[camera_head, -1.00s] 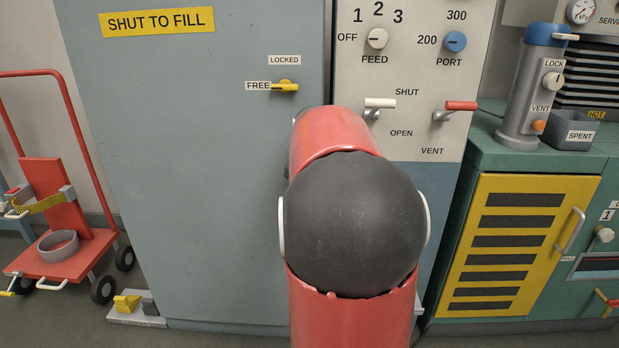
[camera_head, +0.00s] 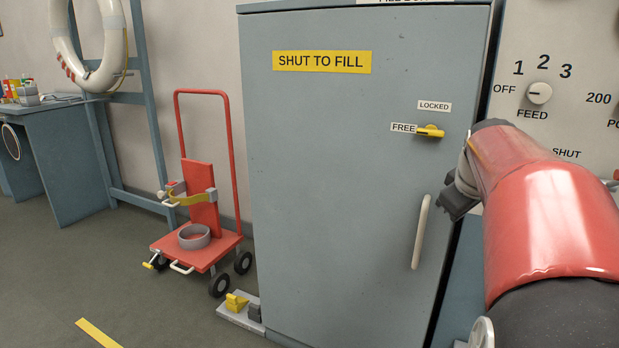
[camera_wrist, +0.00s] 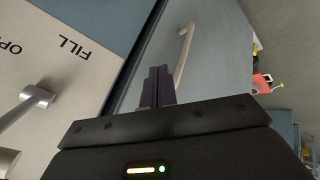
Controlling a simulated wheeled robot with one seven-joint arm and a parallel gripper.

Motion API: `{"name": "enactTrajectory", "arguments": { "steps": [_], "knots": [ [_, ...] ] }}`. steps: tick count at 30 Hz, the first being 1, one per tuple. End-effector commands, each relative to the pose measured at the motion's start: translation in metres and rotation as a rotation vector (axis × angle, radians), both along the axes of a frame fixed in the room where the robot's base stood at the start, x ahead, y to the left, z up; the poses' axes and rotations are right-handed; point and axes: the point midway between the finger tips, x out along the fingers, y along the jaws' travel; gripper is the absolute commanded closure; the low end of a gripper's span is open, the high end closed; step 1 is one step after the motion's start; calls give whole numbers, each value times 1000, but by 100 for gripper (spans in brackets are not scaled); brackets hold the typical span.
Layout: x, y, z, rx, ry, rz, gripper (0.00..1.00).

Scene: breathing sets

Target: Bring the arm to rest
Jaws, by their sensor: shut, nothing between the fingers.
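My red and black arm (camera_head: 545,200) reaches in from the right in the head view. My gripper (camera_head: 452,204) is dark and partly hidden behind the arm's forward link, to the right of the door's handle. In the wrist view my gripper (camera_wrist: 158,72) has its two fingers together, with nothing between them. The pale door handle (camera_wrist: 184,55) shows beyond the fingertips there. I cannot tell from these views whether the fingers touch anything, but no contact shows.
A grey door (camera_head: 340,170) marked SHUT TO FILL has a yellow latch (camera_head: 430,131) by FREE and a handle (camera_head: 420,232). The FEED panel (camera_head: 545,60) stands at the right. A red trolley (camera_head: 200,230) and a yellow-grey floor block (camera_head: 240,307) are left. Open floor lies front left.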

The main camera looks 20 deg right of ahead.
Motion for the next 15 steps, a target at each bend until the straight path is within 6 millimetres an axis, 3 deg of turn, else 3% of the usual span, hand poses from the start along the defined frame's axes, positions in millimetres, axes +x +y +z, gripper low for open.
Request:
{"name": "enactTrajectory", "arguments": {
  "steps": [2,5,8,10,15],
  "knots": [
    [0,4,0,5,-2,1,100],
    [-3,30,-4,41,-16,5,100],
    [-13,82,-14,118,-36,6,100],
    [-29,129,-26,184,-46,3,100],
    [-83,228,-68,323,-35,-19,100]
  ]
}}
